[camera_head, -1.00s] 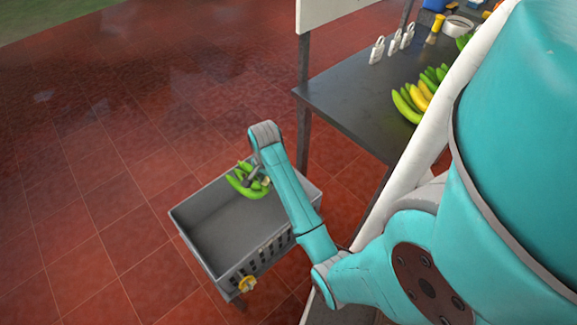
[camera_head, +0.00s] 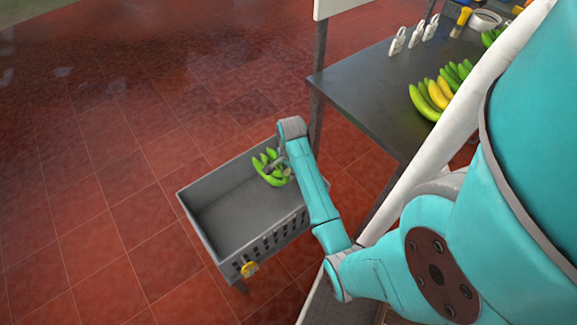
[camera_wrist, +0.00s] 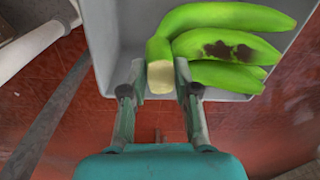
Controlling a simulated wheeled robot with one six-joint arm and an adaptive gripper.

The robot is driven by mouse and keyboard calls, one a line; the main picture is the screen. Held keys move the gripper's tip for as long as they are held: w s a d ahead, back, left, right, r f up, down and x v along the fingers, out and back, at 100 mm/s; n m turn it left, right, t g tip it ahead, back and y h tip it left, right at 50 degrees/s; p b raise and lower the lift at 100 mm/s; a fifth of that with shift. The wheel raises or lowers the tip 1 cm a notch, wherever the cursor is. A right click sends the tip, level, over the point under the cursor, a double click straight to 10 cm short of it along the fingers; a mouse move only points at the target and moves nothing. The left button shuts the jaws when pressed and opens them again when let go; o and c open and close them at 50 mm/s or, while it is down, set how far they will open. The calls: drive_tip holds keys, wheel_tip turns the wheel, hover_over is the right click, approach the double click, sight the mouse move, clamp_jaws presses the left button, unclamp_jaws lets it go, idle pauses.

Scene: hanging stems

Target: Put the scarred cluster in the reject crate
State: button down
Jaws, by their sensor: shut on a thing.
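The scarred cluster (camera_wrist: 226,50) is a bunch of green bananas with a dark brown patch on one finger, seen in the wrist view. My gripper (camera_wrist: 158,88) is shut on its pale cut stem. In the head view the cluster (camera_head: 268,176) hangs from my gripper (camera_head: 284,166) over the right rear part of the grey crate (camera_head: 203,224). I cannot tell whether it touches the crate. The crate is otherwise empty, with slotted sides and a yellow tag (camera_head: 249,268) on its front. Its wall also shows behind the cluster in the wrist view (camera_wrist: 98,40).
A dark table (camera_head: 365,85) stands at the upper right, with green and yellow bananas (camera_head: 440,92), white tags (camera_head: 413,33), a yellow-handled brush (camera_head: 461,21) and a bowl (camera_head: 485,20). Red tiled floor (camera_head: 90,150) is clear to the left.

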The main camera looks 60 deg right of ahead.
wheel_tip(320, 180, down, 20)
idle(1.6)
drive_tip(key=shift+w+f, duration=0.1)
drive_tip(key=shift+f, duration=0.15)
idle(0.6)
drive_tip(key=c, duration=0.8)
unclamp_jaws()
drive_tip(key=shift+f, duration=0.1)
drive_tip(key=shift+s+a+r, duration=0.1)
drive_tip(key=shift+s+r, duration=0.1)
drive_tip(key=shift+r, duration=7.15)
drive_tip(key=shift+s+r, duration=0.15)
drive_tip(key=shift+r, duration=7.15)
